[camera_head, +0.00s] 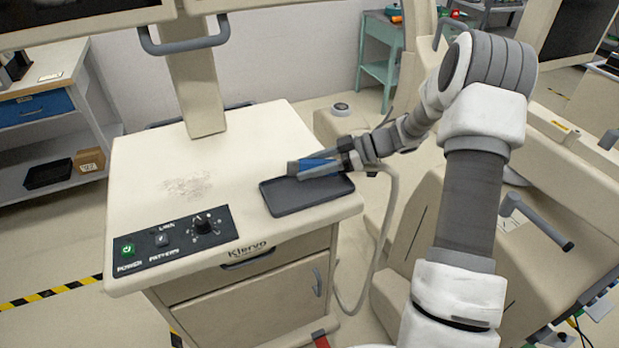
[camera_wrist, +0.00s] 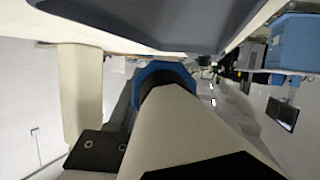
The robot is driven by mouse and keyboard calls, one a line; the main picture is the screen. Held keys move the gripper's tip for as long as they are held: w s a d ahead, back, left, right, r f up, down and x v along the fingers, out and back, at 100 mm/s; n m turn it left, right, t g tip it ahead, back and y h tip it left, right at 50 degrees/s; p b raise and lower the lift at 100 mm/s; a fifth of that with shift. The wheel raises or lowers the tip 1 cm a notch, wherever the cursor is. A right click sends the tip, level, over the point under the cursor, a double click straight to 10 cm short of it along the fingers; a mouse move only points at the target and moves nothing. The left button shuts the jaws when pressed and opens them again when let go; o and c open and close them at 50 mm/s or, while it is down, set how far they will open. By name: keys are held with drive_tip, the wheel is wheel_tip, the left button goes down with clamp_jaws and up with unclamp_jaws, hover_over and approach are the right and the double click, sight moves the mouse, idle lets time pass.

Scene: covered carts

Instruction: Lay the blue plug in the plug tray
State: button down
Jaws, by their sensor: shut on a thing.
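The blue plug (camera_head: 318,164) is held out level to the left by my gripper (camera_head: 348,160). In the wrist view the plug shows as a blue collar (camera_wrist: 165,72) on a thick beige body. My gripper is shut on it; a dark finger (camera_wrist: 95,150) shows beside it. The plug tray (camera_head: 300,203) is a shallow dark grey tray on the right part of the cart top. The plug is over the tray's far half, and I cannot tell whether it touches. The tray also shows in the wrist view (camera_wrist: 170,18), along the top.
A pale cable (camera_head: 391,200) hangs at the cart's right side. The cart top (camera_head: 150,185) is clear to the left, with a control panel (camera_head: 175,245) at the front. A post (camera_head: 197,95) rises at the back. A beige machine (camera_head: 430,240) stands at the right.

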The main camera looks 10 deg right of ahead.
sight(309, 186)
drive_tip(key=shift+f, duration=1.8)
drive_tip(key=shift+f, duration=0.15)
drive_tip(key=c, duration=0.6)
unclamp_jaws()
